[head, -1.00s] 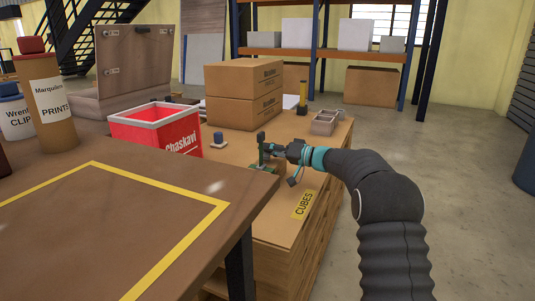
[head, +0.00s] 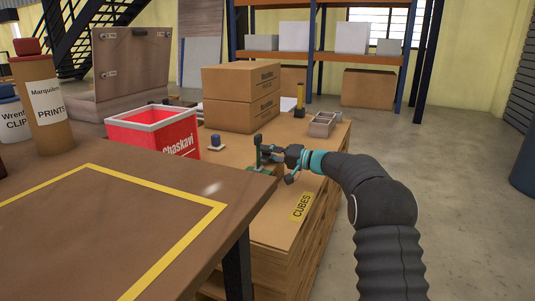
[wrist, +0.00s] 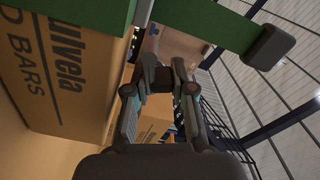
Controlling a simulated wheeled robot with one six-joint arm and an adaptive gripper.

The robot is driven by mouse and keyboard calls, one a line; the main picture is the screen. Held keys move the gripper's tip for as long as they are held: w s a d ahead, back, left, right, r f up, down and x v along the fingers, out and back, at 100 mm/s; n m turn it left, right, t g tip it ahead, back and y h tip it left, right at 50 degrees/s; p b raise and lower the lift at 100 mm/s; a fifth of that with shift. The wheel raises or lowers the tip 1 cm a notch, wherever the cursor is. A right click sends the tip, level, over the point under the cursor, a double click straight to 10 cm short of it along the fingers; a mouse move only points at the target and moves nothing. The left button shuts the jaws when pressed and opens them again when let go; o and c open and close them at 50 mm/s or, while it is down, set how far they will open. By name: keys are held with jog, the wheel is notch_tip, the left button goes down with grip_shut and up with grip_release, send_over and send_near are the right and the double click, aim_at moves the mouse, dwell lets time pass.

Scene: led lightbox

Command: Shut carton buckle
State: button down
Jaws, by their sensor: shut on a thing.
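I cannot tell whether that piece belongs to the green fixture. A green bar (wrist: 225,22) with a dark end cap crosses the top of that view. Two brown cartons (head: 240,97) are stacked behind the fixture. A printed carton (wrist: 60,80) fills the wrist view's left side. I cannot make out a buckle on them.
A red box (head: 150,135) and a small blue-topped item (head: 216,143) are left of the fixture. An open wooden case (head: 130,70) is at the back left. A brown table (head: 60,215) with yellow tape fills the front left.

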jog(key=c, duration=1)
grip_release()
jog(key=shift+c, duration=0.2)
jog(key=v, duration=0.8)
